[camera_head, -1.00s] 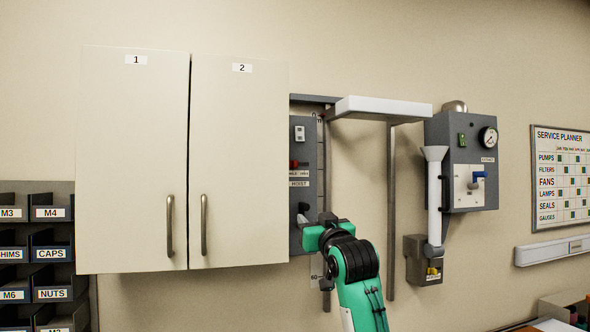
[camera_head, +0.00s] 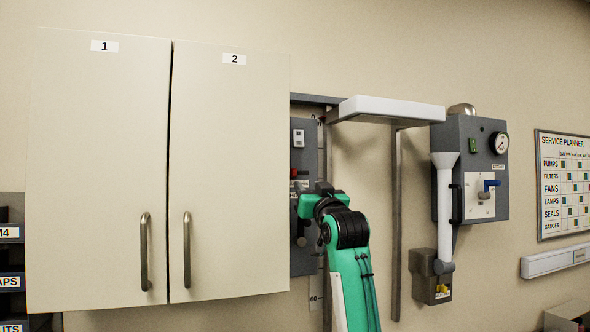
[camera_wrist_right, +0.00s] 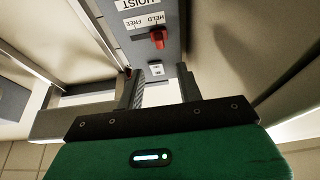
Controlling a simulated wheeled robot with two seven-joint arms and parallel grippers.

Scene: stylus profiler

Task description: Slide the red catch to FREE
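The red catch (camera_wrist_right: 158,38) stands out from a grey panel in the right wrist view. It sits by the HELD end of a white label (camera_wrist_right: 143,21) marked HELD and FREE. In the head view the catch (camera_head: 294,172) shows as a small red spot beside the cabinet edge, and my arm hides part of the panel (camera_head: 302,262). My right gripper (camera_wrist_right: 160,76) is open and empty, its two fingers apart and pointing towards the panel, short of the catch. It also shows in the head view (camera_head: 322,188). My left gripper is out of view.
A closed two-door cabinet (camera_head: 230,150) stands close left of the panel. A white shelf-like beam (camera_head: 390,109) juts out above, with a metal rail (camera_head: 397,220) below it. A grey unit with a gauge (camera_head: 485,170) hangs to the right. A white switch (camera_wrist_right: 157,69) is on the panel.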

